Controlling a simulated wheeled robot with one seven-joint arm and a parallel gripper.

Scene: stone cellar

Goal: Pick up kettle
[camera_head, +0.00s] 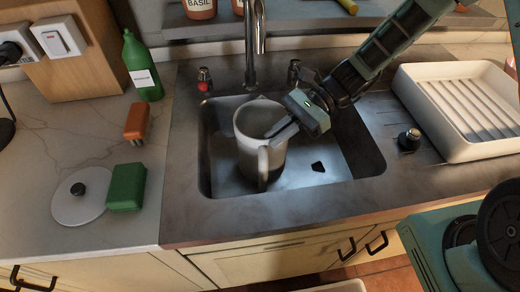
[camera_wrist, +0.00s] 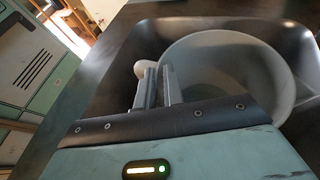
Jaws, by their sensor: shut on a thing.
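The kettle (camera_head: 249,140), a pale grey-white open vessel with a handle at its front, stands upright in the sink basin (camera_head: 225,187). Its lid appears to be the round white disc (camera_head: 77,205) with a dark knob on the left counter. My gripper (camera_head: 279,132) reaches in from the upper right and is shut on the kettle at the rim, near the handle. In the wrist view, the fingers (camera_wrist: 157,80) meet the left side of the kettle's wide open rim (camera_wrist: 235,45). The exact contact is partly hidden by the fingers.
The faucet (camera_head: 254,40) hangs just behind the kettle. A white ribbed drying tray (camera_head: 432,115) is on the right. A green bottle (camera_head: 141,75), a brush (camera_head: 137,122) and a green sponge (camera_head: 127,187) are on the left counter.

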